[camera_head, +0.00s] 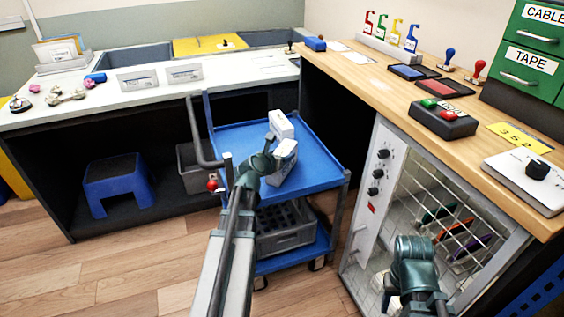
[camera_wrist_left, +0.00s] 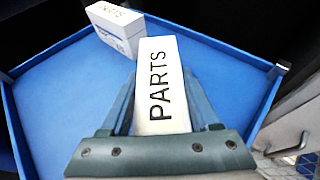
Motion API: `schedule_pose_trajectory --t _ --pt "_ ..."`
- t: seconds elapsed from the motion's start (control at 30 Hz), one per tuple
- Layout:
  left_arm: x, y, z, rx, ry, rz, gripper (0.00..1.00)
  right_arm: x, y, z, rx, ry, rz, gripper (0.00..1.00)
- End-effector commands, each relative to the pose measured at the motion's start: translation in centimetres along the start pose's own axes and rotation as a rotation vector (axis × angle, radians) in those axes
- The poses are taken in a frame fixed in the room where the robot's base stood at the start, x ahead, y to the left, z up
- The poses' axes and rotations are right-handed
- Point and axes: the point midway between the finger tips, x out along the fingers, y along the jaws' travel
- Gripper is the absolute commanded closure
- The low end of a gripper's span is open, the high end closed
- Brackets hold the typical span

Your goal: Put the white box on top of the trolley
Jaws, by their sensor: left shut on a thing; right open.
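My left gripper (camera_head: 272,152) is shut on a white box (camera_head: 283,167) over the blue top of the trolley (camera_head: 325,170). In the left wrist view this box (camera_wrist_left: 160,85), marked PARTS, sits between the two fingers of my left gripper (camera_wrist_left: 160,100). A second white box (camera_head: 281,124) stands on the trolley top just behind; it also shows at the upper left of the left wrist view (camera_wrist_left: 117,28), also marked PARTS. I cannot tell whether the held box touches the trolley surface. My right gripper (camera_head: 410,285) is open, low in front of the wire-fronted cabinet, away from the trolley.
The trolley top has a raised rim, and its lower shelf holds a grey crate (camera_head: 284,240). A grey handle (camera_head: 196,130) rises at its left. A wooden counter (camera_head: 375,82) with stamps and pads is on the right; a white bench (camera_head: 215,92) is behind. Bare trolley top lies around the boxes.

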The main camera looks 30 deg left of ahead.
Motion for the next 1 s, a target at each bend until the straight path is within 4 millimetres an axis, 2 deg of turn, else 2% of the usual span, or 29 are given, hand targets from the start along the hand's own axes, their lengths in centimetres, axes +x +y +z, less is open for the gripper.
schedule_pose_trajectory --t 0.03,0.4,0.43,0.57,1.0 --pt "0.22 0.01 -0.52 0.0 -0.001 0.0 1.0 0.58 -0.06 -0.04 -0.001 0.0 0.0 0.5" --pt "0.28 0.01 -0.68 0.0 -0.001 0.0 1.0 0.74 -0.08 -0.05 -0.001 0.0 0.0 0.5" --pt "0.23 0.0 -0.54 0.0 0.0 0.0 0.32 0.58 -0.06 -0.04 -0.001 0.0 0.0 0.5" --pt "0.21 0.0 -0.51 0.0 0.0 0.0 0.09 0.55 -0.06 -0.04 -0.001 0.0 0.0 0.5" --pt "0.05 0.0 -0.1 0.0 0.0 0.0 0.08 0.11 -0.01 -0.01 0.0 0.0 0.0 0.5"
